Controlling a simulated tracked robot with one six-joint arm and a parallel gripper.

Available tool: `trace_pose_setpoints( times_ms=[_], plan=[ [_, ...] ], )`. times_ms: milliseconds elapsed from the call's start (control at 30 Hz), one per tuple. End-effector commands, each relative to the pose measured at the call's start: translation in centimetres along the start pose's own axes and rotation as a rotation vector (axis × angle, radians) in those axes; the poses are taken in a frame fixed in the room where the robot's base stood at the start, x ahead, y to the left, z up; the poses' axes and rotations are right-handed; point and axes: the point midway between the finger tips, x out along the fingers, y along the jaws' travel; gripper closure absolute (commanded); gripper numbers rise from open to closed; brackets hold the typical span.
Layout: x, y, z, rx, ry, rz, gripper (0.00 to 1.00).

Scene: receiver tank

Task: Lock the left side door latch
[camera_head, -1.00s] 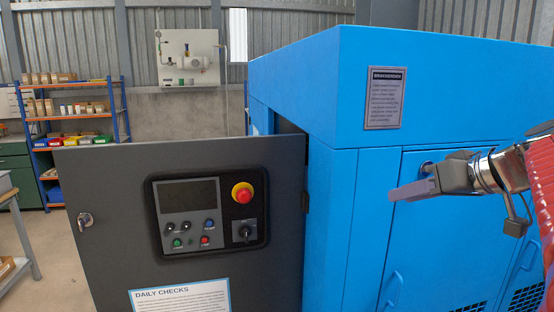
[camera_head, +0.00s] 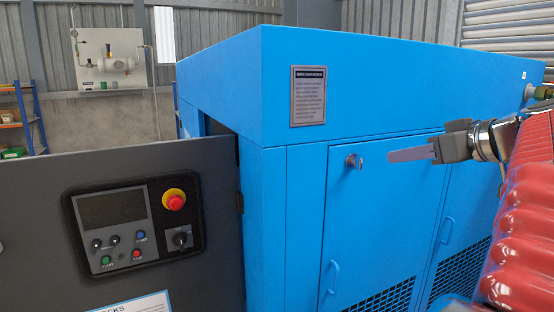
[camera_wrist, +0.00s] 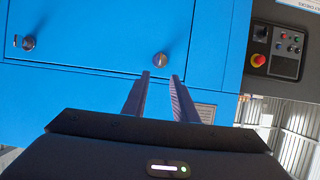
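The left side door (camera_head: 375,235) is a blue panel on the blue cabinet and looks flush with it. Its round metal latch (camera_head: 354,161) sits at the upper left corner of the door. In the wrist view the latch (camera_wrist: 160,59) shows just beyond the fingertips, roughly in line with the gap between them. My gripper (camera_head: 392,156) is right of the latch in the head view, fingers pointing left. In the wrist view my gripper (camera_wrist: 162,82) is open and empty, with two dark fingers apart. Contact with the latch is not visible. The latch's locked state cannot be told.
A dark front door (camera_head: 40,200) with a control panel (camera_head: 135,222) stands out at the left. A blue pull handle (camera_head: 330,277) is low on the side door. A second round metal fitting (camera_wrist: 28,43) shows at the wrist view's left. A label plate (camera_head: 308,95) is above.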

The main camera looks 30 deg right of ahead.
Motion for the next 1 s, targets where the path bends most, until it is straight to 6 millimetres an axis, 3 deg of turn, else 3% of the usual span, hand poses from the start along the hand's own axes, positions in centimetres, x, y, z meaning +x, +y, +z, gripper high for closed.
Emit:
trace_pose_setpoints(
  times_ms=[267,800,1000],
  plan=[
    [2.8,-0.2,0.0,0.001,-0.001,-0.005,0.74],
    [10.9,-0.3,0.0,0.000,-0.002,-0.007,0.74],
    [13.1,-0.2,0.0,0.000,-0.001,-0.004,0.74]
  ],
)
